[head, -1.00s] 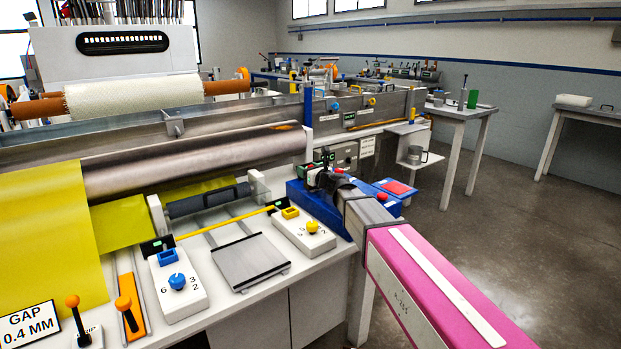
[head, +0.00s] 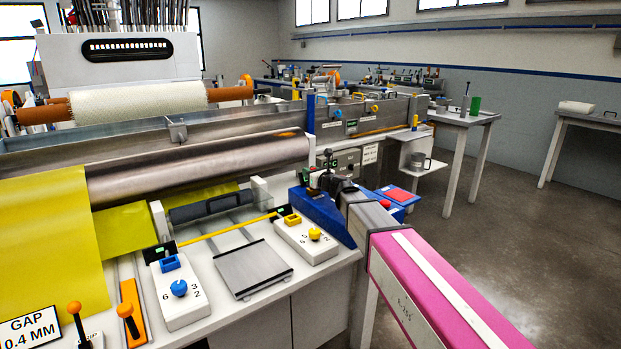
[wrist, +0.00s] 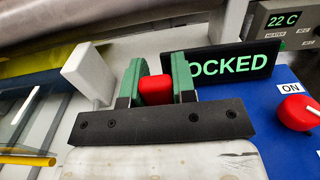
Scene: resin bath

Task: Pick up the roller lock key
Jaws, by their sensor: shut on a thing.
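The roller lock key shows in the wrist view as a small red block (wrist: 155,89). It sits between the green finger pads of my gripper (wrist: 157,84), which touch it on both sides. In the head view my gripper (head: 324,180) is over the blue housing (head: 318,212) at the right end of the steel roller (head: 195,165); the key cannot be made out there. A black sign (wrist: 232,64) with green letters, reading "OCKED" with its start hidden, stands behind the fingers. The key's lower part is hidden by my gripper, so I cannot tell whether it is still seated.
A red knob (wrist: 297,112) marked ON is on the blue surface at right. A white control box with a yellow knob (head: 315,235) and a grey plate (head: 252,270) lie left of my arm. A blue box with a red top (head: 398,194) is just behind my arm.

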